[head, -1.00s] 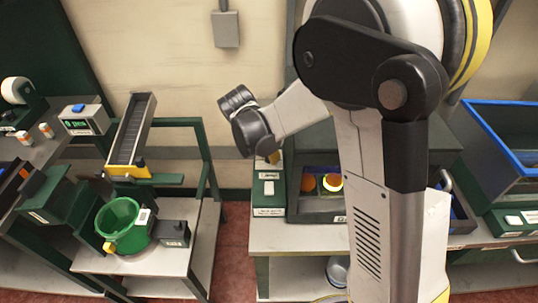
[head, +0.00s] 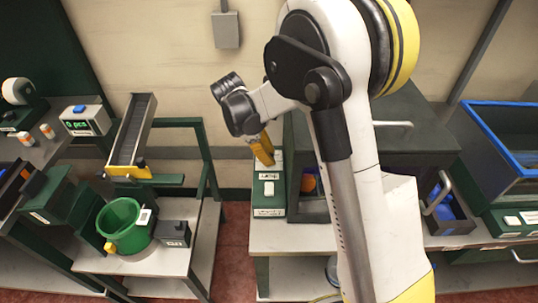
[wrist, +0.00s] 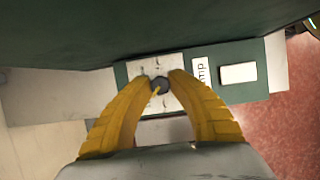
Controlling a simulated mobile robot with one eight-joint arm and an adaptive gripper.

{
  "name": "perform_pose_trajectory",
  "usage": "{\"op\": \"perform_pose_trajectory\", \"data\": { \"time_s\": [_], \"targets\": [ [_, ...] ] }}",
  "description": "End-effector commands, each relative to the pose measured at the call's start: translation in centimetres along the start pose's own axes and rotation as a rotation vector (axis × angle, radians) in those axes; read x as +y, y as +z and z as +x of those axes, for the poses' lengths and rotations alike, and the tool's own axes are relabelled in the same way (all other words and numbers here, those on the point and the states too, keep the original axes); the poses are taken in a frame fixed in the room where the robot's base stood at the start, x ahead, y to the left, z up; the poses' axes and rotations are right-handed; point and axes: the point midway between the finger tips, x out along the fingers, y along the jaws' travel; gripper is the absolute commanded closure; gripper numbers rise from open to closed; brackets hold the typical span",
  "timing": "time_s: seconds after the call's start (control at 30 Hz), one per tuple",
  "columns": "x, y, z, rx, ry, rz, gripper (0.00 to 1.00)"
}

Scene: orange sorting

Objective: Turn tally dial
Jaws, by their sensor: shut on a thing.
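The dial is a small dark round knob (wrist: 159,85) with a yellow pointer, set on a white plate (wrist: 143,68) with faint marks in the wrist view. My gripper (wrist: 162,79) has its two yellow fingers closed around the knob, one on each side. In the head view my gripper (head: 270,163) reaches down to the top of the green box (head: 270,190). There the fingers hide the knob. The marks on the plate are too small to read.
A white switch (wrist: 238,73) with a label ending in "mp" sits beside the dial plate. A dark cabinet (head: 385,150) stands right of the green box. A green bucket (head: 122,215) stands on a left table, with floor between the benches.

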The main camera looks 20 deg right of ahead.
Motion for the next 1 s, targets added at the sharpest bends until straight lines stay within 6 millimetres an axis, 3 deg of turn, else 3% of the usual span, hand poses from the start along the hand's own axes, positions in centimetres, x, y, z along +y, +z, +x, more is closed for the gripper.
{"op": "perform_pose_trajectory", "data": {
  "time_s": [0.6, 1.0],
  "targets": [
    [-0.01, 0.05, 0.06, 0.0, -0.216, 0.517, 1.0],
    [-0.06, 0.03, 0.06, -0.001, -0.295, 0.705, 1.0]
  ]
}}
